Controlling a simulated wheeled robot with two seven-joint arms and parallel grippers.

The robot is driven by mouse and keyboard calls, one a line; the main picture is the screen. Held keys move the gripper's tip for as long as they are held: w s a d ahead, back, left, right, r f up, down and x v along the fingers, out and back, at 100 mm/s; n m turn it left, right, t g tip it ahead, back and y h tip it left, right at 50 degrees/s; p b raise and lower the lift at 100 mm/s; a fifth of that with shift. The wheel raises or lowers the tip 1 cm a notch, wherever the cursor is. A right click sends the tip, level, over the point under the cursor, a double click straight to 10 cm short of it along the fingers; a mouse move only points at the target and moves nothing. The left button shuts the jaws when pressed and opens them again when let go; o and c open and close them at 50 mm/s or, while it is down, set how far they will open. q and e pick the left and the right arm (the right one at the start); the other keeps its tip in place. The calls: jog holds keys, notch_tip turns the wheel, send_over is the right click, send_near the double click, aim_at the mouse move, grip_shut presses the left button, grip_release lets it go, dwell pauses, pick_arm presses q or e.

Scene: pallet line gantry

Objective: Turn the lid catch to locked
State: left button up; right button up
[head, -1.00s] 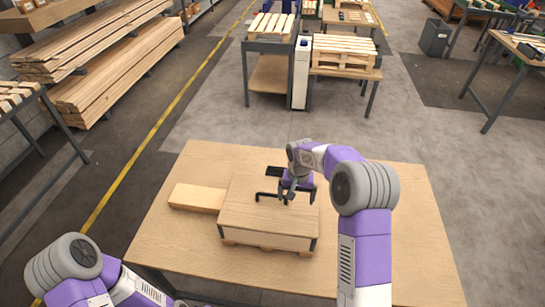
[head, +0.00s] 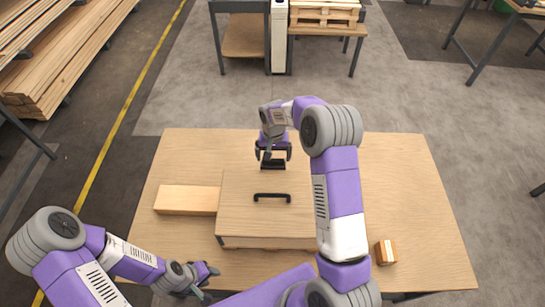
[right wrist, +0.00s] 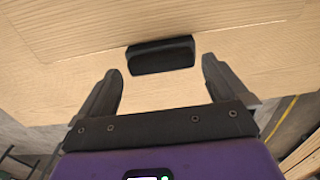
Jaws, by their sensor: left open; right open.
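A wooden box (head: 240,215) with a flat lid stands on the table, a black bar handle (head: 272,197) on its top. A dark block (head: 273,165), which looks like the lid catch, is at the box's far edge. It also shows as a black block on wood in the right wrist view (right wrist: 160,55); its turned position cannot be told. My right gripper (head: 273,155) is open at this block, its fingers (right wrist: 161,70) to either side and apart from it. My left gripper (head: 211,281) is open and empty near the table's front edge.
A pale wooden board (head: 187,200) lies left of the box. A small brown carton (head: 386,252) is at the table's right front. The wooden table (head: 420,200) is clear at the right and far left. My right arm passes over the box's right side.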

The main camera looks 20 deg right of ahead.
aim_at(273, 162)
jog(key=shift+f, duration=1.25)
jog(key=c, duration=0.8)
